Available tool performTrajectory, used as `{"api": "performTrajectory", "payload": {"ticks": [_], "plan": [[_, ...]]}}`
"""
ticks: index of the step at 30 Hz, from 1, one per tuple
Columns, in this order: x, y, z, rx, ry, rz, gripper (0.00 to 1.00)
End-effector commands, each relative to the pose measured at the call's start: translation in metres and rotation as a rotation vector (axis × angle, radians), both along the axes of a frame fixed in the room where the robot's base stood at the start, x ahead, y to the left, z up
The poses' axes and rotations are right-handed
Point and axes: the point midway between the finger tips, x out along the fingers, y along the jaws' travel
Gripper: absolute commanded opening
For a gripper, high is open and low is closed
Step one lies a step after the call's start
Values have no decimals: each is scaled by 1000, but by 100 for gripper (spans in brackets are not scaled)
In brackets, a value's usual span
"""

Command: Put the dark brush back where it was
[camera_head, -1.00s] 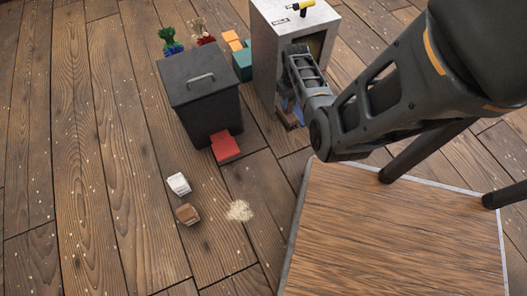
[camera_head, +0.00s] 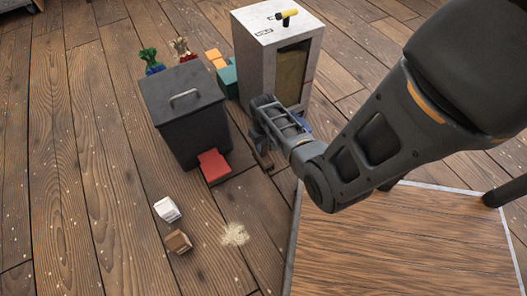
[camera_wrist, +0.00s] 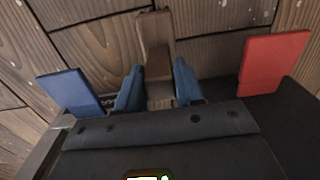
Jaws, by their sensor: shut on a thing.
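My gripper (camera_wrist: 158,88) is shut on a brown block-like thing, which I take for the dark brush (camera_wrist: 155,40), held between its blue fingers over the plank floor. In the head view, my gripper (camera_head: 265,158) hangs beside the right side of the dark bin, below the pale cabinet. Only a small brown bit of the brush (camera_head: 267,166) shows there, and my arm hides the rest. I cannot tell whether the brush touches the floor.
The dark lidded bin (camera_head: 185,110) has a red pedal (camera_head: 214,166), also in the wrist view (camera_wrist: 272,62). A blue panel (camera_wrist: 70,92) lies opposite. The pale cabinet (camera_head: 270,50) stands behind. A white block (camera_head: 167,209), brown block (camera_head: 178,241) and pale pile (camera_head: 234,234) lie on open floor.

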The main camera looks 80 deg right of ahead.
Motion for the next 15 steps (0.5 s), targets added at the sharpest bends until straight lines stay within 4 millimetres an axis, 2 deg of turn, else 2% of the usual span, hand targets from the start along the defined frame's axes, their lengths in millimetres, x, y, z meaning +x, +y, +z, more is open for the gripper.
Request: {"api": "performTrajectory", "payload": {"ticks": [9,15], "plan": [[0,-1,-38,-1,-1,0,3],[0,0,-39,-1,-1,0,3]]}}
